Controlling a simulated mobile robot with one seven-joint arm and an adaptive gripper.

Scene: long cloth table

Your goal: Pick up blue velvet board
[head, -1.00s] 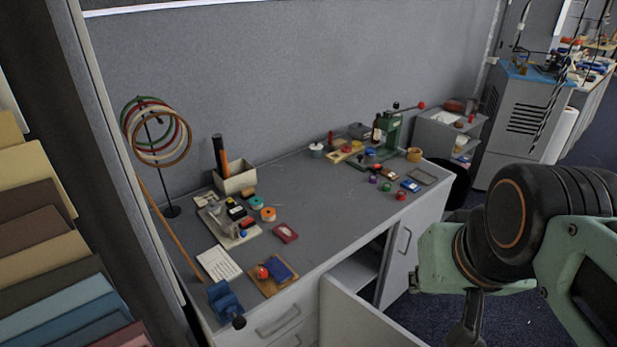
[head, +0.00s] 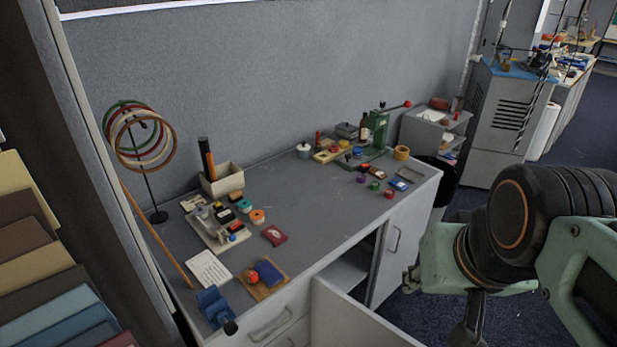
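A small dark blue flat piece (head: 270,271), which looks like the blue velvet board, lies on a tan wooden board (head: 248,286) near the table's front left. A small red-orange round thing (head: 254,277) is beside it on the wood. My arm fills the lower right, well right of the blue piece and apart from it. A dark part at the arm's end is cut off by the bottom edge. No fingertips show there, so I cannot tell the gripper's opening or whether it holds anything.
The grey table (head: 310,220) has clear room in its middle. A blue vise (head: 214,306) and a white sheet (head: 208,269) are near the blue piece. A dark red box (head: 274,235) lies behind it. An open cabinet door (head: 350,318) sticks out below the front edge.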

